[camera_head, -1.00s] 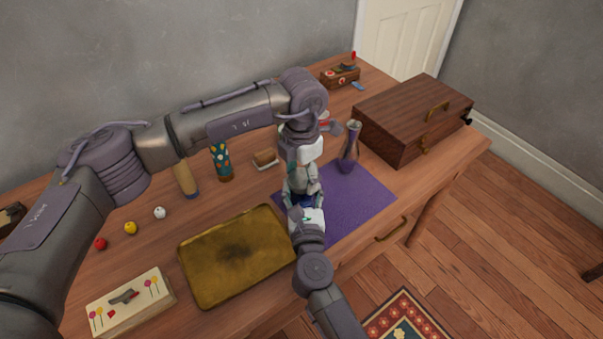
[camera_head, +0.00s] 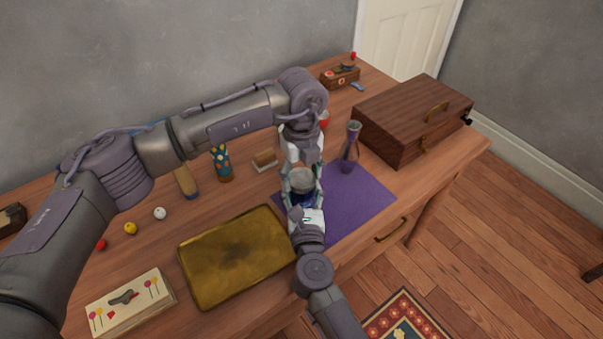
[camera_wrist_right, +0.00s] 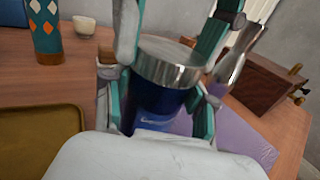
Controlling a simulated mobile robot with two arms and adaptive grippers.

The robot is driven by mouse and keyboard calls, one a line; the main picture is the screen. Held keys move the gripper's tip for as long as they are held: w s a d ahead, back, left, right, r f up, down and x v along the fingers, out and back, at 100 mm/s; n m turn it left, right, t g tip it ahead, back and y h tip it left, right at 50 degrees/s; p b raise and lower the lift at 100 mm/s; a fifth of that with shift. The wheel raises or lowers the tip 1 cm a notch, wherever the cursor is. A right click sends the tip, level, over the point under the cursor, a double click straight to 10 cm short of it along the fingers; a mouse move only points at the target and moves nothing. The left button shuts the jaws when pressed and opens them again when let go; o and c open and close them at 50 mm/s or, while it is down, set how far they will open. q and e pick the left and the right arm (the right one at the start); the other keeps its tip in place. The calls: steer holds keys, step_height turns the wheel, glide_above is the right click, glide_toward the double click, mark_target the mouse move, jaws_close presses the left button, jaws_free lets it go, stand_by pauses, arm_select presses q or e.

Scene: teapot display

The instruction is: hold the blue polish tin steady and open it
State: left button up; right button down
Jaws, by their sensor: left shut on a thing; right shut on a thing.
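The blue polish tin (camera_head: 302,199) stands upright above the left part of the purple mat; it also shows in the right wrist view (camera_wrist_right: 155,108). Its silver lid (camera_wrist_right: 172,60) sits at its top, slightly tilted in that view; I cannot tell whether it is loose. My right gripper (camera_head: 303,194) is shut around the blue body from the front. My left gripper (camera_head: 301,173) reaches in from behind and above and is shut on the lid, with a teal finger at each side of it in the right wrist view. The tin's underside is hidden.
A purple and silver vase (camera_head: 350,147) stands close at the right on the purple mat (camera_head: 355,205). A brass tray (camera_head: 235,258) lies to the left. A wooden case (camera_head: 412,120) stands behind right. A patterned tube (camera_head: 222,163) and small balls stand farther left.

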mark_target(302, 178)
arm_select(q)
steer(key=shift+r, duration=0.1)
stand_by(0.3)
steer(key=shift+r, duration=1)
steer(key=shift+r, duration=2.05)
arm_select(e)
steer(key=shift+c, duration=1.3)
jaws_free()
steer(key=shift+s, duration=0.15)
